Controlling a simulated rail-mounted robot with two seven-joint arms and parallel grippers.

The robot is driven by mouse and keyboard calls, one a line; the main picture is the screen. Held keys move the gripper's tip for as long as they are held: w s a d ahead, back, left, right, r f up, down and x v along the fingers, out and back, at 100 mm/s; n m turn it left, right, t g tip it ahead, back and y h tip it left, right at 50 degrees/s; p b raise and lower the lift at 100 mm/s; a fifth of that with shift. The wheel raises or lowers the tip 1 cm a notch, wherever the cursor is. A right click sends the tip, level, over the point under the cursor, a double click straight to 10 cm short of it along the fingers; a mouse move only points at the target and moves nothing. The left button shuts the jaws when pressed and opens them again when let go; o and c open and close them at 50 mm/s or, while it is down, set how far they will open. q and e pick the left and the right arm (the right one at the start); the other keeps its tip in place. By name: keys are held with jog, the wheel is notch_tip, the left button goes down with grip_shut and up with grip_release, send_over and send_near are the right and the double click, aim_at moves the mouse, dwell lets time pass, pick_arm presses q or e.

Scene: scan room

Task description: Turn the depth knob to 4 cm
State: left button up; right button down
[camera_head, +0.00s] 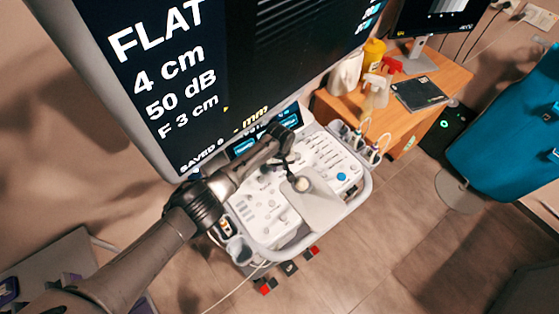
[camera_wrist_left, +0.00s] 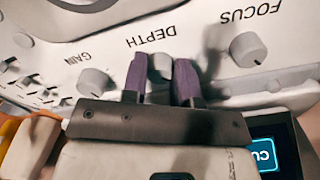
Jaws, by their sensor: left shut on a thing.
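The depth knob (camera_wrist_left: 160,66) is a small grey knob under the DEPTH label in the left wrist view. My left gripper (camera_wrist_left: 160,78) has its two purple-padded fingers on either side of it and is shut on it. In the head view my left gripper (camera_head: 283,148) is over the upper part of the white console (camera_head: 262,217), and the arm hides the knob there. The large screen (camera_head: 160,85) reads FLAT, 4 cm, 50 dB and F 3 cm. My right gripper is in neither view.
The gain knob (camera_wrist_left: 92,81) and focus knob (camera_wrist_left: 248,49) stand on either side of the depth knob. A small touch display (camera_head: 285,117) lies close to the gripper. A wooden cabinet (camera_head: 440,78) with bottles stands at the right.

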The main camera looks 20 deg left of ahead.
pick_arm(q)
jog(key=shift+n+p, duration=0.45)
jog(key=shift+n, duration=0.35)
jog(key=o, duration=0.9)
jog(key=shift+o, duration=0.2)
notch_tip(320, 180, up, 14)
jog(key=p, duration=0.3)
jog(key=shift+p, duration=0.3)
jog(key=shift+f, duration=0.2)
